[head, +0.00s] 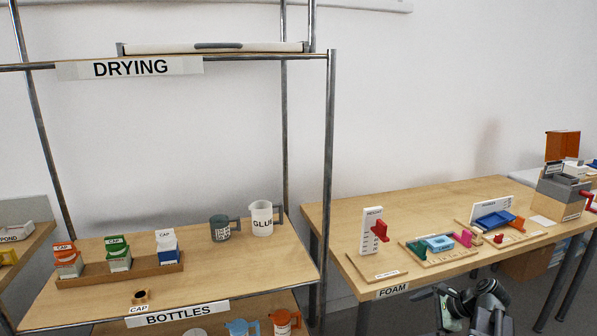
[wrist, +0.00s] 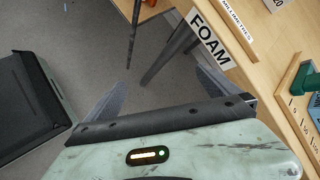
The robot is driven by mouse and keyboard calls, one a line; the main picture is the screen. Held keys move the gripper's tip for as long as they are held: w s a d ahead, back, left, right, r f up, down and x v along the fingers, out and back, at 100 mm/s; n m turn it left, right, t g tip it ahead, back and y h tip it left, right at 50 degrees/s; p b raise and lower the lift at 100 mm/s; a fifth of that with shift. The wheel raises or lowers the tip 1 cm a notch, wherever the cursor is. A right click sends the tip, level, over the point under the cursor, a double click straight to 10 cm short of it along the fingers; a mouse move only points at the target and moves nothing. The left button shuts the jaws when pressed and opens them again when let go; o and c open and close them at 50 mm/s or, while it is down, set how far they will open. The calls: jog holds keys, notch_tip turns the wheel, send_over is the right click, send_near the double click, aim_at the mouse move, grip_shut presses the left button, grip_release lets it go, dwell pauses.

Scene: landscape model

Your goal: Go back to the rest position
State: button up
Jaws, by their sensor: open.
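My gripper (head: 470,300) shows at the bottom right of the head view, in front of the wooden table (head: 340,215) with the FOAM label (head: 394,292). In the wrist view my gripper (wrist: 165,92) has its two dark fingers spread wide apart, with nothing between them. Grey floor and a metal table leg (wrist: 170,55) show beyond the fingers. The right finger lies near the FOAM label (wrist: 210,40) in the picture; I cannot tell if they touch.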

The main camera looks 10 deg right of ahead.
jog(key=s+a+f+n+g+h, duration=0.1)
jog(key=a+f+n+g+h, duration=0.15)
jog(key=a+n, duration=1)
jog(key=s+a+f+n+g+h, duration=0.3)
jog(key=a+n, duration=0.4)
jog(key=a, duration=1)
notch_tip(320, 180, up, 13)
jog(key=w+n+g+p, duration=0.1)
jog(key=p, duration=1.2)
jog(key=shift+a+r+p, duration=0.2)
jog(key=shift+a+p, duration=0.05)
jog(key=shift+p, duration=0.15)
